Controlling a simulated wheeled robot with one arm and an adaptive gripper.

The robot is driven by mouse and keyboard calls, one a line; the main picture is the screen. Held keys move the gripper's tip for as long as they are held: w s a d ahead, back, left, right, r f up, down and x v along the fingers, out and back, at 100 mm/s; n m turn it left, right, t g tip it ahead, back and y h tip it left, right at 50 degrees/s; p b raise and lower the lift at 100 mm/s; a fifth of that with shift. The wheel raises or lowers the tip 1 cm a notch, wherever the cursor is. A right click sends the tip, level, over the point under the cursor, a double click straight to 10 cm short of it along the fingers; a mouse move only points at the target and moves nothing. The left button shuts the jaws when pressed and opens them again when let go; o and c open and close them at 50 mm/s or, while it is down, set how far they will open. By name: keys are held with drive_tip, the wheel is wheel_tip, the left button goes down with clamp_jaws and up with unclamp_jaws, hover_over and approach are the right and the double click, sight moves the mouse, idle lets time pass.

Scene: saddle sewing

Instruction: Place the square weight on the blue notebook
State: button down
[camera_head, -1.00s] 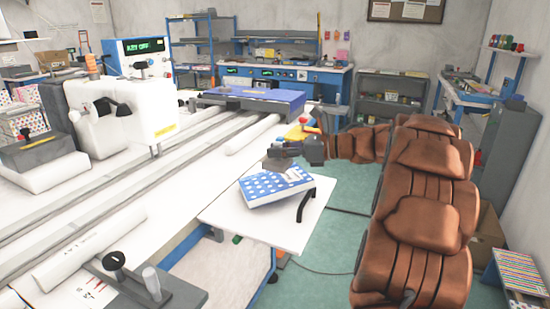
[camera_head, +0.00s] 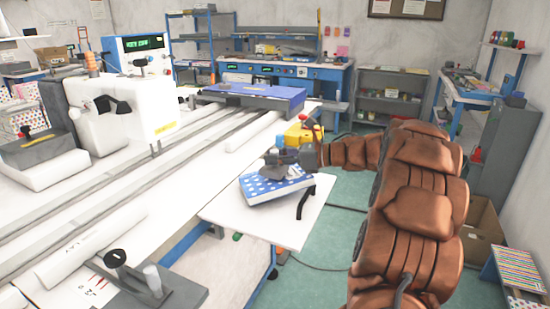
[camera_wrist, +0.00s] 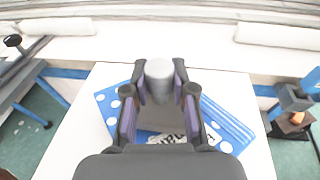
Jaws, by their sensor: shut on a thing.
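The blue notebook with white dots (camera_head: 262,190) lies on the white side table. It also shows in the wrist view (camera_wrist: 228,122). My gripper (camera_head: 283,158) is over the notebook and points down. In the wrist view my gripper (camera_wrist: 159,78) has its fingers closed around the round grey knob of the square weight (camera_wrist: 160,120). The weight's flat grey body sits over the notebook, partly hidden by the knob and fingers. Whether it touches the cover, I cannot tell.
The white side table (camera_head: 290,232) has bare surface around the notebook, with a black handle (camera_head: 305,200) at its right. A long white workbench with rails (camera_head: 150,200) runs along the left. A blue case (camera_head: 255,95) lies at its far end.

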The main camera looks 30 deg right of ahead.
drive_tip(key=shift+f+b, duration=0.2)
drive_tip(key=shift+b, duration=0.3)
drive_tip(key=c, duration=1)
unclamp_jaws()
drive_tip(key=shift+o, duration=0.2)
drive_tip(key=shift+r+p, duration=0.4)
drive_tip(key=shift+p, duration=0.35)
drive_tip(key=b+v, duration=0.1)
drive_tip(key=v, duration=1.1)
drive_tip(key=shift+f+b, duration=0.25)
drive_tip(key=shift+b, duration=0.1)
